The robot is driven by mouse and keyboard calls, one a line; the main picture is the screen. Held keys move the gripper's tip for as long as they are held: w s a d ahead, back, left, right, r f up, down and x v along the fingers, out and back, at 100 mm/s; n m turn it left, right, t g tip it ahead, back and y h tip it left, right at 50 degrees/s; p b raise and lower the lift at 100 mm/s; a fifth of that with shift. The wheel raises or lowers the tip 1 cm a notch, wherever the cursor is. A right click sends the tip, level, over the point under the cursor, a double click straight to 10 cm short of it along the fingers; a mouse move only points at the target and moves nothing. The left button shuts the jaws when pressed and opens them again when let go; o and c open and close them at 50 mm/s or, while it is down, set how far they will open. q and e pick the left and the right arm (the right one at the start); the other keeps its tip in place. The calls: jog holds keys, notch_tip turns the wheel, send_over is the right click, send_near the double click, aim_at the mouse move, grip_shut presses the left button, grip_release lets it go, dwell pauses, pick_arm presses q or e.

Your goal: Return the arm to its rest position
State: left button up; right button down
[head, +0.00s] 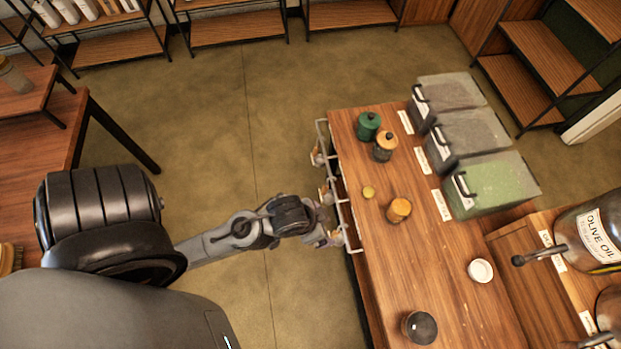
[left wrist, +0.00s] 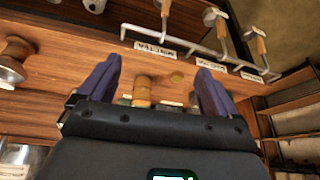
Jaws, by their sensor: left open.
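My left arm comes in from the left in the head view. Its gripper (head: 328,236) is at the left edge of the wooden table (head: 378,285), by the white rail, and is mostly hidden behind the wrist. In the left wrist view the left gripper (left wrist: 156,88) has its two dark purple fingers spread wide, with nothing held between them. An amber jar (left wrist: 142,92) and a small round lid (left wrist: 177,78) show beyond the fingers, standing on the wood. My right gripper is in neither view.
The white rail (head: 322,150) holds hanging wooden-handled tools close to my gripper. On the table are a green jar (head: 368,125), a gold-lidded jar (head: 385,146), a white bowl (head: 480,270) and lidded bins (head: 492,185). The floor (head: 200,130) behind the arm is clear.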

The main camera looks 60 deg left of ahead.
pick_arm(q)
jog(key=s, duration=0.1)
jog(key=s+r+g, duration=0.1)
jog(key=shift+s+a, duration=0.1)
jog(key=shift+s, duration=0.25)
